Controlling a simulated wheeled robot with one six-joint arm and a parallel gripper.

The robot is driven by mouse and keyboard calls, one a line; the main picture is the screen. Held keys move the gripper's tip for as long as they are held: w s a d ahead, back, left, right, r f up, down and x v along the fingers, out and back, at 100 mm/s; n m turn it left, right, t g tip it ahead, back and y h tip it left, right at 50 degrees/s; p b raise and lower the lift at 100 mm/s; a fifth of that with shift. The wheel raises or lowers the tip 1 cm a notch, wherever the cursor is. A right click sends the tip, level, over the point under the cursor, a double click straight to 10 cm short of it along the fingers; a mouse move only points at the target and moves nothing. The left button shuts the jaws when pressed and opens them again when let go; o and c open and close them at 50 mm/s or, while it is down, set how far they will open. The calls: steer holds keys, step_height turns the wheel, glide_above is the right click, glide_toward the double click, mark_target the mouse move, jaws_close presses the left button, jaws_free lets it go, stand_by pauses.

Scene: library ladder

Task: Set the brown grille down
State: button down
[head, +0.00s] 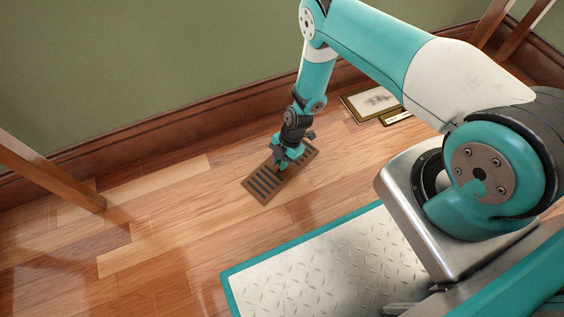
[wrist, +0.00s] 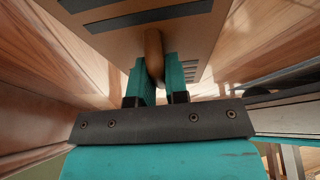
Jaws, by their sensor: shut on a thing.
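The brown grille (head: 264,182) is a flat rectangular plate with dark slots, low over the wooden floor in the head view. I cannot tell whether it touches the floor. My gripper (head: 285,167) points down over the middle of the grille. In the wrist view, the jaws of my gripper (wrist: 159,80) are shut on a rounded brown knob (wrist: 153,52) that stands out from the grille (wrist: 203,33). The part of the grille under my gripper is hidden in the head view.
A framed picture (head: 372,101) lies at the wall's foot, right of the grille, with a small plaque (head: 396,117) beside it. A wooden leg (head: 50,176) stands at the left. The wooden floor (head: 165,235) left of the grille is clear.

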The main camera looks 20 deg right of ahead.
steer(key=c, duration=1.1)
jaws_free()
steer(key=p+v, duration=0.6)
steer(key=v, duration=0.6)
steer(key=w+a+r+m+t, duration=0.1)
steer(key=a+r+m, duration=0.25)
steer(key=r, duration=1.15)
steer(key=a+r+m, duration=0.3)
steer(key=r+m, duration=0.1)
steer(key=r, duration=1.1)
steer(key=s+r+m, duration=0.2)
steer(key=s+r, duration=0.4)
steer(key=s, duration=0.1)
steer(key=s+a+r+m, duration=0.1)
steer(key=s+r+m, duration=0.2)
steer(key=s+r, duration=0.3)
steer(key=s+a+r+m, duration=0.1)
steer(key=s+r+m, duration=0.2)
steer(key=s+r, duration=0.4)
steer(key=shift+s+t, duration=0.4)
steer(key=shift+s, duration=0.3)
